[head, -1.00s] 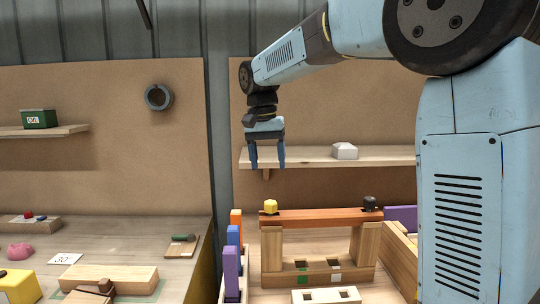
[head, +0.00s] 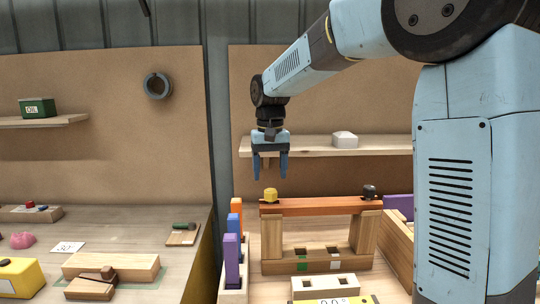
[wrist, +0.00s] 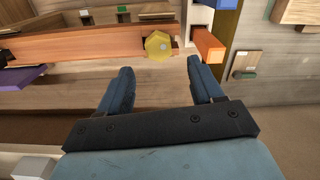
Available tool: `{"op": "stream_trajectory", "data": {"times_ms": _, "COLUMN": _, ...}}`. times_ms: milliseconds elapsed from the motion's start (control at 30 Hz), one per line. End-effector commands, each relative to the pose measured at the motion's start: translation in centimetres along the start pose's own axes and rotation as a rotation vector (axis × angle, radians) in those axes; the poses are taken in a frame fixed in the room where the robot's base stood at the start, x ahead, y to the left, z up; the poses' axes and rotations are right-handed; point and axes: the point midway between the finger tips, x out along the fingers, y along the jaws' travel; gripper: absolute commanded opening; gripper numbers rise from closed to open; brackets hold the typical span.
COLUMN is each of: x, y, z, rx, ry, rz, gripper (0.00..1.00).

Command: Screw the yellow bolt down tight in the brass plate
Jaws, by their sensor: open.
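The yellow bolt (head: 270,195) stands at the left end of the orange-brown beam (head: 318,206), which rests across two wooden posts. Its hexagonal head also shows in the wrist view (wrist: 158,45), beyond my fingertips. My gripper (head: 270,178) is open and empty, pointing down just above the bolt in the head view, with a gap between them. A dark bolt (head: 370,191) stands at the beam's right end. I cannot make out a brass plate for certain; a yellow plate with markings (head: 335,300) shows partly at the bottom edge.
Orange, blue and purple blocks (head: 232,250) stand in a row left of the frame. A pale block with holes (head: 325,285) lies in front. A wall shelf (head: 375,146) with a white box (head: 344,139) is behind my gripper. A side bench (head: 130,230) is at left.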

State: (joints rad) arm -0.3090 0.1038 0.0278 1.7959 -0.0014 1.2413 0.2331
Motion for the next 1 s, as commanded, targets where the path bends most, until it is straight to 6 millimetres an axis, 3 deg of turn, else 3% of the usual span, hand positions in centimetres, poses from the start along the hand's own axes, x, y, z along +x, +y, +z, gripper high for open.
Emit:
{"op": "stream_trajectory", "data": {"times_ms": 200, "x": 3.5, "y": 0.0, "z": 0.1, "rx": 0.000, "ry": -0.004, "rz": 0.001, "gripper": 0.66}}
{"op": "stream_trajectory", "data": {"times_ms": 400, "x": 5.6, "y": 0.0, "z": 0.0, "rx": 0.000, "ry": -0.001, "rz": 0.000, "gripper": 0.66}}
{"op": "stream_trajectory", "data": {"times_ms": 867, "x": 6.5, "y": 0.0, "z": 0.0, "rx": 0.001, "ry": 0.000, "rz": 0.000, "gripper": 0.66}}
{"op": "stream_trajectory", "data": {"times_ms": 1000, "x": 6.4, "y": 0.0, "z": 0.0, "rx": 0.001, "ry": 0.000, "rz": 0.000, "gripper": 0.53}}
